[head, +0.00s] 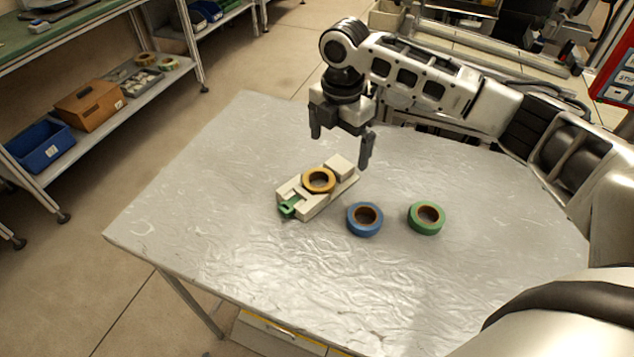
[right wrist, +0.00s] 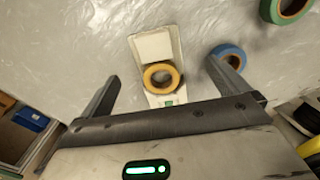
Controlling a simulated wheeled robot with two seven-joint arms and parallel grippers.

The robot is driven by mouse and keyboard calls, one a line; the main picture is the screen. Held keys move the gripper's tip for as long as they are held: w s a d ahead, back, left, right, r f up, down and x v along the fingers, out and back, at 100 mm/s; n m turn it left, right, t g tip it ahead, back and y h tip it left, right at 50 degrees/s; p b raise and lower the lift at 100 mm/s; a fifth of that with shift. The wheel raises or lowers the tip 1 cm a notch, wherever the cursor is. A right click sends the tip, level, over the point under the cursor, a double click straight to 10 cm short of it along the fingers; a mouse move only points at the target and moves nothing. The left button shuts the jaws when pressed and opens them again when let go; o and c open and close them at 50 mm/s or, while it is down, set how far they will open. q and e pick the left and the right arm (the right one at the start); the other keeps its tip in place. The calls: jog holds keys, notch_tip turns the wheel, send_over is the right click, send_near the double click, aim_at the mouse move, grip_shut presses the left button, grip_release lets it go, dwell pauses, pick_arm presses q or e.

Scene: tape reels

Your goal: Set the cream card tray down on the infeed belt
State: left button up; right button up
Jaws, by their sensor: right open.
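A cream block-like holder (head: 318,206) lies flat on the silver-grey table (head: 200,190), with a yellow tape reel (head: 319,180) on it and a green piece (head: 290,207) at its near-left end. I cannot tell whether it is the card tray. My right gripper (head: 340,152) is open and empty above the holder's far side. In the right wrist view the holder (right wrist: 152,46) and yellow reel (right wrist: 161,77) show between the open fingers (right wrist: 160,75), apart from them. I cannot make out an infeed belt. My left gripper is not in view.
A blue tape reel (head: 365,219) and a green tape reel (head: 427,218) lie on the table right of the holder. The table's left and front parts are clear. Shelving at the left holds a blue bin (head: 42,146) and a brown box (head: 90,104).

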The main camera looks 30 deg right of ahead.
aim_at(335, 167)
jog(key=f, duration=0.7)
jog(key=shift+w+a+f+p, duration=0.1)
jog(key=shift+w+f+p, duration=0.1)
jog(key=shift+p, duration=0.1)
jog(key=shift+r, duration=0.1)
jog(key=c, duration=1.1)
